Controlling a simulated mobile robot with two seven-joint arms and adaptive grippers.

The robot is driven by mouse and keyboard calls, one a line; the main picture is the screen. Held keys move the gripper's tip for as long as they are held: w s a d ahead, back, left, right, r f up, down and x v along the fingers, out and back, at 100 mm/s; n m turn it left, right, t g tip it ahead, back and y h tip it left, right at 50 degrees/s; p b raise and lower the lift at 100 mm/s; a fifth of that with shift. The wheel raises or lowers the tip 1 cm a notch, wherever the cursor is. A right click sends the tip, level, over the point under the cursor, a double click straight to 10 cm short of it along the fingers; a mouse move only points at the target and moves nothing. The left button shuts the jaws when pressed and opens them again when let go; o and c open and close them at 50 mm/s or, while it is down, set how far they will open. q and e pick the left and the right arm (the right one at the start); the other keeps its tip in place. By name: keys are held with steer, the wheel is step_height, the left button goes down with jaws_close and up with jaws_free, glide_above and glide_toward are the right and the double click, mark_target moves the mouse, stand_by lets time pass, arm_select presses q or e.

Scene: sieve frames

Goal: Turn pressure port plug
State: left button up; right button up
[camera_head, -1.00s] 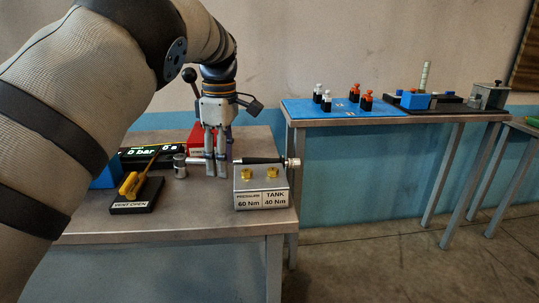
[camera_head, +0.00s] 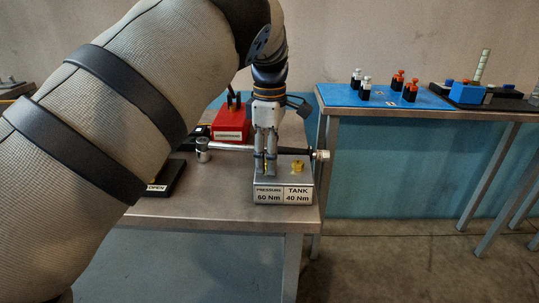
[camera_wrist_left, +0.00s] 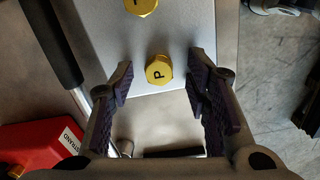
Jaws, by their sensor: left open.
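The pressure port plug is a gold hex plug marked P (camera_wrist_left: 159,70) on the grey block. In the left wrist view my left gripper (camera_wrist_left: 158,85) is open, with one finger on each side of this plug and not touching it. In the head view my left gripper (camera_head: 265,172) points down over the PRESSURE 60 Nm side of the block (camera_head: 283,198) and mostly hides the plug. The tank plug (camera_head: 297,166) is gold too and sits to the right, above the TANK 40 Nm label. My right gripper is not in view.
A torque wrench (camera_head: 232,147) with a black handle lies behind the block, its socket end (camera_head: 203,150) to the left. A red box (camera_head: 232,123) stands behind it. The VENT OPEN base (camera_head: 163,181) is partly hidden by my arm. A blue mat (camera_head: 380,97) lies on another table.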

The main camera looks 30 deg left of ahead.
arm_select(q)
jaws_close()
